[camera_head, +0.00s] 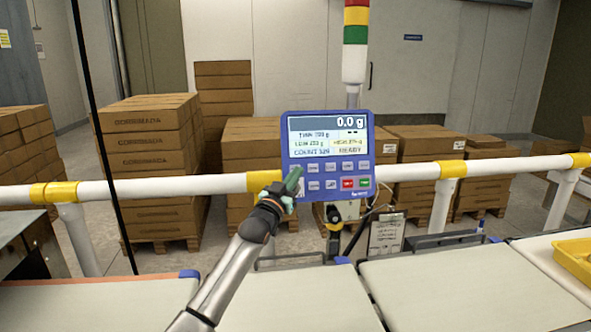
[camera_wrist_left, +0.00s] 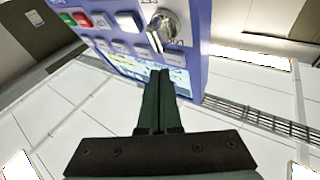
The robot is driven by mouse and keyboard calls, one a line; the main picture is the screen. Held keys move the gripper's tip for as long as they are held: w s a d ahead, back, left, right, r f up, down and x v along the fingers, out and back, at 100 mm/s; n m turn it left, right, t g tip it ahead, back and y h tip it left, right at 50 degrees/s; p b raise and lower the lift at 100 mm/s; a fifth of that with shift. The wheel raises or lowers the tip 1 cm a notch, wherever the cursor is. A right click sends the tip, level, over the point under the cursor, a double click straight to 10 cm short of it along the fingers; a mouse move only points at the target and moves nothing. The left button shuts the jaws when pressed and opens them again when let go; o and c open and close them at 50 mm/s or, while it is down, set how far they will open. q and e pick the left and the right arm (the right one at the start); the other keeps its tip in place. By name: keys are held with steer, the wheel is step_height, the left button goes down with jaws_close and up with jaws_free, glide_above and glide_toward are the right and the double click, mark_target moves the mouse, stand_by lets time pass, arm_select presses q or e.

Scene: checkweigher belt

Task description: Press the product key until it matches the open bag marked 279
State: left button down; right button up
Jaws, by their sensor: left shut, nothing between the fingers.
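The blue control panel (camera_head: 330,115) stands upright over the belt, with a lit screen (camera_head: 328,137) and rows of keys. The screen's top line reads 0.0 g and the lower right reads READY; the other lines are too small to read surely. My left gripper (camera_head: 298,174) is shut and empty, with its green fingertips at the panel's lower left. In the left wrist view the shut fingers (camera_wrist_left: 160,75) point at the panel (camera_wrist_left: 196,40), close to its keys and a round metal key switch (camera_wrist_left: 170,28). Contact cannot be told. No bag marked 279 shows. My right gripper is out of view.
A white rail (camera_head: 400,173) with yellow joints runs behind the panel. Belt sections (camera_head: 440,285) lie in front, their visible surfaces bare. A yellow tray (camera_head: 575,258) is at the far right. Stacked cartons (camera_head: 145,150) and a signal tower (camera_head: 355,40) stand behind.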

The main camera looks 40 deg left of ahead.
arm_select(q)
steer(key=s+d+p, duration=0.1)
steer(key=d+p, duration=0.1)
steer(key=s+d+r+p, duration=0.1)
steer(key=s, duration=0.1)
steer(key=shift+d+r+p, duration=0.2)
steer(key=shift+d+p, duration=0.15)
stand_by(1.7)
